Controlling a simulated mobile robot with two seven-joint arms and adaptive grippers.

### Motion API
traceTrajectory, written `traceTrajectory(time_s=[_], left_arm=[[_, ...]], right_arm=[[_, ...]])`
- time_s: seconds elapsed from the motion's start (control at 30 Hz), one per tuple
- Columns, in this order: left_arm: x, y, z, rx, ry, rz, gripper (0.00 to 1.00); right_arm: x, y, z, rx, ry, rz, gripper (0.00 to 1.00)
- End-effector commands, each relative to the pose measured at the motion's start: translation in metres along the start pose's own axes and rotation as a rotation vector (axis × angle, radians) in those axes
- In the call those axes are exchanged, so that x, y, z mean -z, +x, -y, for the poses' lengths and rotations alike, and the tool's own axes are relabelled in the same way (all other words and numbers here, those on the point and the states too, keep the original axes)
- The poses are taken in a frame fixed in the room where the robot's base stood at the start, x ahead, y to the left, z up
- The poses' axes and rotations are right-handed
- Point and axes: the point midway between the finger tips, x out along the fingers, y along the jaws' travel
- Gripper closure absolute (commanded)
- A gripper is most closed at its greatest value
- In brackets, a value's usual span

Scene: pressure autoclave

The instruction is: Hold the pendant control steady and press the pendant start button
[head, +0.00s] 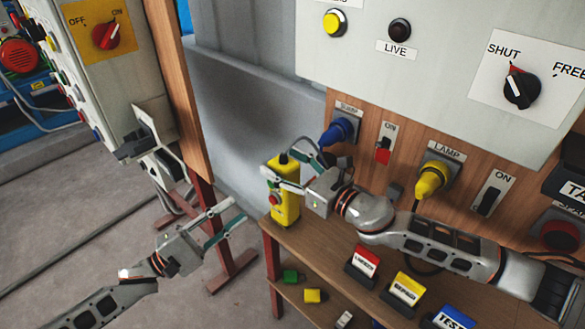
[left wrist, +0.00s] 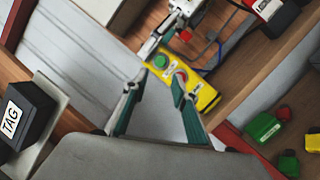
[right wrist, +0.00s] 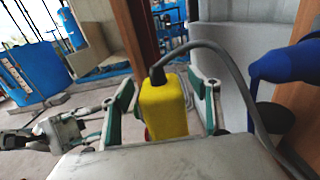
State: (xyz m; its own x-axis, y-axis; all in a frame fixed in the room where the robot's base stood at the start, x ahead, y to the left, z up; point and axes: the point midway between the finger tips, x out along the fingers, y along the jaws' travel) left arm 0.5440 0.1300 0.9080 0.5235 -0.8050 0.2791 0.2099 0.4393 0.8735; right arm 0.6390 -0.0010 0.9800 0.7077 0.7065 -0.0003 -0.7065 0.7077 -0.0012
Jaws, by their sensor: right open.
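The yellow pendant control (head: 286,210) stands upright at the left edge of the wooden shelf, with a cable from its top. In the left wrist view the pendant (left wrist: 207,97) shows a green button (left wrist: 161,61) and a red button (left wrist: 182,75). My right gripper (head: 284,178) is open around the pendant's upper part. In the right wrist view its fingers (right wrist: 163,88) are on either side of the pendant, with small gaps. My left gripper (head: 238,211) is open and empty, left of the pendant and apart from it, facing its button side; the fingers also show in the left wrist view (left wrist: 157,84).
A blue plug (head: 338,132) and a yellow lamp plug (head: 431,180) stick out of the panel by my right arm. Labelled blocks (head: 362,265) stand on the shelf. Green (head: 290,276) and yellow (head: 312,295) pieces lie lower down. A wooden post (head: 178,80) rises behind my left gripper.

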Motion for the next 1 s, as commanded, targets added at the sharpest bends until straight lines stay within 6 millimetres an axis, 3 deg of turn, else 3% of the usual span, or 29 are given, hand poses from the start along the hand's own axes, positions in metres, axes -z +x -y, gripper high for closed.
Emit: traceTrajectory(time_s=[0.27,0.5,0.53,0.63,1.0], left_arm=[[-0.0001,0.0001,0.0000,0.000,0.000,0.000,0.72],[0.0000,0.0000,0.0000,0.000,0.000,0.000,0.72],[0.0000,0.0000,0.0000,0.000,0.000,0.000,0.72],[0.0000,0.0000,0.0000,0.000,0.000,0.000,0.98],[0.0000,0.0000,0.0000,0.000,0.000,0.000,1.00]], right_arm=[[0.0003,0.0021,-0.0002,0.000,0.001,-0.001,0.39],[0.0003,0.0019,-0.0002,-0.001,0.001,-0.001,0.93],[0.0002,0.0019,-0.0002,-0.001,0.001,-0.001,0.92],[0.0002,0.0018,-0.0002,-0.001,0.002,-0.001,0.92],[0.0003,0.0017,-0.0002,-0.001,0.002,-0.001,0.92]])
